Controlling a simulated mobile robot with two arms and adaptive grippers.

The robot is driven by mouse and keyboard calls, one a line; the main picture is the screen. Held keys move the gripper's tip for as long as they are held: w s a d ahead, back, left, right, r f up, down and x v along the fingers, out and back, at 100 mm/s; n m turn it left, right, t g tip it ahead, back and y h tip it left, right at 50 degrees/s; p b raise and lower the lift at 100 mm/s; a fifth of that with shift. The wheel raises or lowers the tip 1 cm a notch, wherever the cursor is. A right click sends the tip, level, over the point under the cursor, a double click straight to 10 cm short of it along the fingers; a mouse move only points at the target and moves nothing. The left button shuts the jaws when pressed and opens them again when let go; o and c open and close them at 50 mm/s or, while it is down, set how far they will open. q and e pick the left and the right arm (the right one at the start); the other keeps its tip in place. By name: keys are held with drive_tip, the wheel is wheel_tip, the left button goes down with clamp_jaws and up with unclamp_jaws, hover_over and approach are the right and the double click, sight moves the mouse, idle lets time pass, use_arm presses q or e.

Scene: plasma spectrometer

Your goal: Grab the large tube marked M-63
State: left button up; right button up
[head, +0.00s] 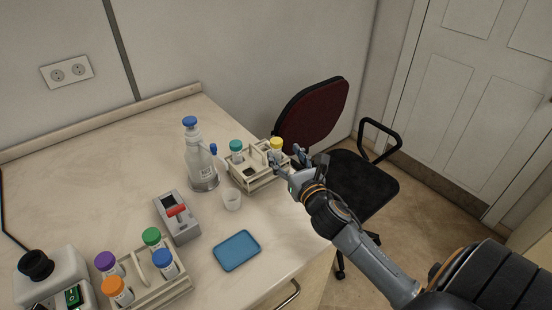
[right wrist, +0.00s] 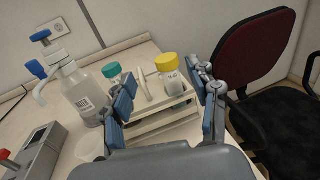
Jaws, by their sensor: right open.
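A yellow-capped tube (head: 276,146) and a teal-capped tube (head: 236,152) stand in the beige rack (head: 262,184) near the table's right edge. The yellow-capped tube also shows in the right wrist view (right wrist: 167,64), with a white label too small to read surely. My right gripper (head: 287,160) is open at this rack. In the right wrist view its fingers (right wrist: 164,85) spread either side of the yellow-capped tube, which stands upright beyond them; contact is not visible. The teal-capped tube (right wrist: 112,71) is partly behind the left finger. My left gripper is out of view.
A squeeze bottle (head: 202,165) and a small clear cup (head: 231,199) stand left of the rack. A second rack (head: 160,292) holds several coloured-cap tubes at the front left. A grey device (head: 178,217) and blue tray (head: 237,251) lie between. A chair (head: 356,184) stands beside the table.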

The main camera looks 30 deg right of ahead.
sight(279, 144)
drive_tip(key=w, duration=0.1)
drive_tip(key=w+d+p, duration=0.1)
drive_tip(key=w, duration=0.3)
drive_tip(key=shift+w+d+f, duration=0.2)
drive_tip(key=shift+d+f, duration=0.05)
drive_tip(key=shift+d, duration=0.1)
drive_tip(key=shift+w+f, duration=0.1)
drive_tip(key=shift+w, duration=0.35)
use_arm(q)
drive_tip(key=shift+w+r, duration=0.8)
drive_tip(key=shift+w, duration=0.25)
use_arm(e)
clamp_jaws()
